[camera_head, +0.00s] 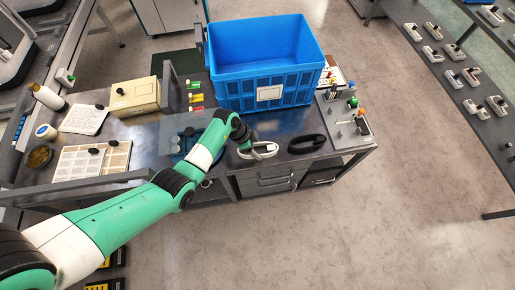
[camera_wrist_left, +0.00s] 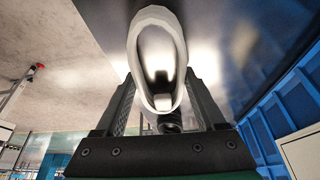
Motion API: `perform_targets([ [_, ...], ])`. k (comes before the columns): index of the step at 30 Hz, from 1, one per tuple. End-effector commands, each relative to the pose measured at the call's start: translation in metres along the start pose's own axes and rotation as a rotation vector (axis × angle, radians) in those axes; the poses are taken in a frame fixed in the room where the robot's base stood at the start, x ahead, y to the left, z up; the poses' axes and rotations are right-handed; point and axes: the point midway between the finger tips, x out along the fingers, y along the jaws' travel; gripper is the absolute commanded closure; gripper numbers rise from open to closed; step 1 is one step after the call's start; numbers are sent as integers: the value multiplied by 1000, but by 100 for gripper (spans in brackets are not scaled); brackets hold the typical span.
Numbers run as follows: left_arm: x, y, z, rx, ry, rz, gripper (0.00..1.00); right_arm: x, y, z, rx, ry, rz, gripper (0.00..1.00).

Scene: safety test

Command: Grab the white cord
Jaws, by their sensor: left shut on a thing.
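The white cord (camera_head: 262,151) is a coiled loop at the front of the metal workbench (camera_head: 232,148), below the blue crate. My left gripper (camera_head: 245,148) is at the cord's left end and shut on it. In the left wrist view the white cord (camera_wrist_left: 157,50) stands as a long loop between the two dark fingers of my left gripper (camera_wrist_left: 160,105). Whether the cord still touches the bench cannot be told. My right gripper is not in view.
A black cord (camera_head: 307,144) lies just right of the white one. The blue crate (camera_head: 268,95) stands behind. A panel with knobs (camera_head: 345,112) is at the right end.

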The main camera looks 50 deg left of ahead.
Motion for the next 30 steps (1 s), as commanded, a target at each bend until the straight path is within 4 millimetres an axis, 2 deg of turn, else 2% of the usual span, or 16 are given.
perform_targets([
  [5, -7, 0, -3, 0, 0, 0, 93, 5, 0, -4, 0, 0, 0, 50],
  [11, -36, -1, -15, 0, 1, -1, 93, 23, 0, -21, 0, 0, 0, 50],
  [19, -100, 56, -37, 4, 0, 2, 93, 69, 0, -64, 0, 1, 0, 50],
  [21, -104, 77, -36, 4, 0, 3, 93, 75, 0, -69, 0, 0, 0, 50],
  [27, -125, 122, -41, 2, 0, 4, 93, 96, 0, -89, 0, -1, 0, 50],
  [30, -128, 124, -44, -1, 0, 6, 93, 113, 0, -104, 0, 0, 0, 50],
])
